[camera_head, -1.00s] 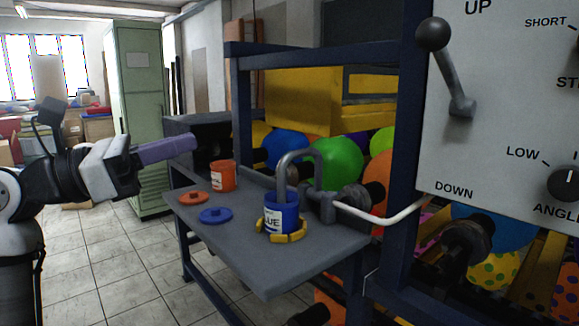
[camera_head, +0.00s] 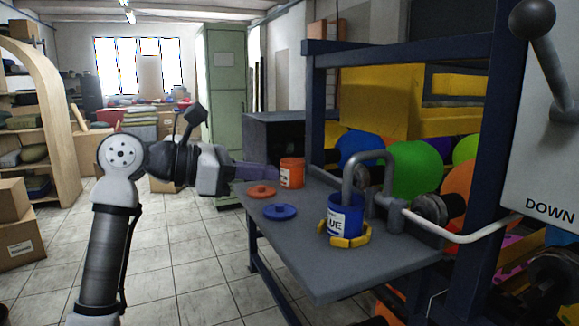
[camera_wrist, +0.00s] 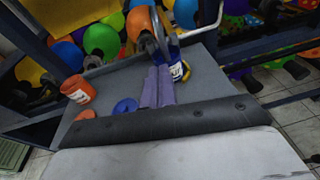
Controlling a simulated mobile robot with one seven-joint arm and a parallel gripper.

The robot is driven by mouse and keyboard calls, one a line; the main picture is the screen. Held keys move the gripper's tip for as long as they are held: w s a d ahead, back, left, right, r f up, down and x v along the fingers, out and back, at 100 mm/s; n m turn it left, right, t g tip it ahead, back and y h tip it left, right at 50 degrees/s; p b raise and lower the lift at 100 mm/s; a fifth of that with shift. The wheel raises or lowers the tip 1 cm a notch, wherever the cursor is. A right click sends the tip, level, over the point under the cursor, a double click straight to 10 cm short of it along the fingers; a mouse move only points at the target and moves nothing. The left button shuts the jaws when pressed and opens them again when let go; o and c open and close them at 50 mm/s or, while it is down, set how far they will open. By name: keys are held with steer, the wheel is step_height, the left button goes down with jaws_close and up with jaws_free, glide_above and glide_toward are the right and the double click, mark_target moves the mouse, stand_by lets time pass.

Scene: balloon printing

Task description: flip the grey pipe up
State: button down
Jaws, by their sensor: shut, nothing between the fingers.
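The grey pipe (camera_head: 366,157) is a bent hook beside the metal fitting at the table's right edge. Its free end points down into the blue can (camera_head: 341,222), which stands in a yellow ring holder (camera_head: 347,241). In the wrist view the pipe (camera_wrist: 150,42) shows just beyond my fingertips, and the blue can (camera_wrist: 178,69) is to their right. My gripper (camera_head: 272,173) is to the left of the pipe, close to the orange can, apart from the pipe. Its purple fingers (camera_wrist: 157,68) lie together in the wrist view, shut and empty.
The orange can (camera_head: 291,172), an orange lid (camera_head: 261,191) and a blue lid (camera_head: 280,211) sit on the grey table (camera_head: 345,275). A dark blue frame post (camera_head: 490,150) and a lever panel (camera_head: 553,160) stand at right. Balloons lie behind the table.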

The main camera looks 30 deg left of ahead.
steer(key=r+p+x, duration=0.1)
steer(key=r+x, duration=0.1)
steer(key=x, duration=1)
steer(key=shift+d+r, duration=0.2)
steer(key=shift+r, duration=0.15)
steer(key=shift+r+p, duration=0.1)
steer(key=shift+p, duration=0.3)
